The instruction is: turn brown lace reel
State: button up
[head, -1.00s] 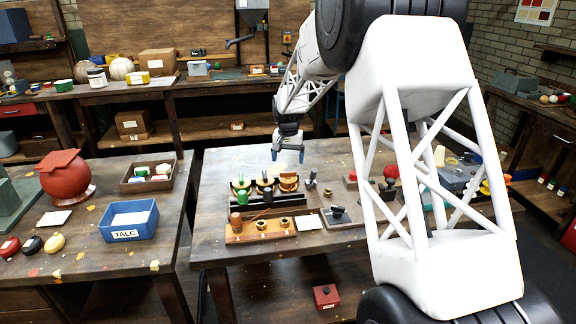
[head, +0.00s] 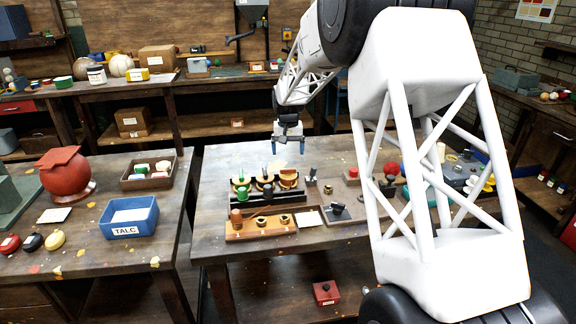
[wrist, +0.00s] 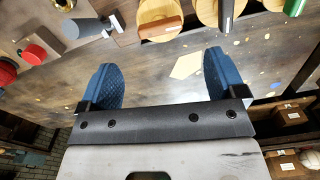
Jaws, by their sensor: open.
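The brown lace reel (head: 288,180) is the right one of three reels in a dark rack on the middle table; its brown bar also shows at the top of the wrist view (wrist: 160,27). My gripper (head: 288,151) is open and empty above the table, behind the reel as the head view sees it. In the wrist view its two blue fingers (wrist: 160,75) are wide apart with bare tabletop between them. The reel lies beyond the fingertips, apart from them. Its upper edge is cut off in the wrist view.
The black-handled reel (head: 265,186) and green-handled reel (head: 241,187) stand left of the brown one. A wooden tray (head: 246,231) lies in front of the rack. A dark-knobbed tool (head: 312,176) stands close on the right. The tabletop behind the rack is clear.

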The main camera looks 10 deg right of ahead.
aim_at(288, 169)
jog(key=shift+n, duration=0.4)
jog(key=shift+f, duration=0.15)
jog(key=shift+f, duration=3.8)
jog(key=c, duration=0.9)
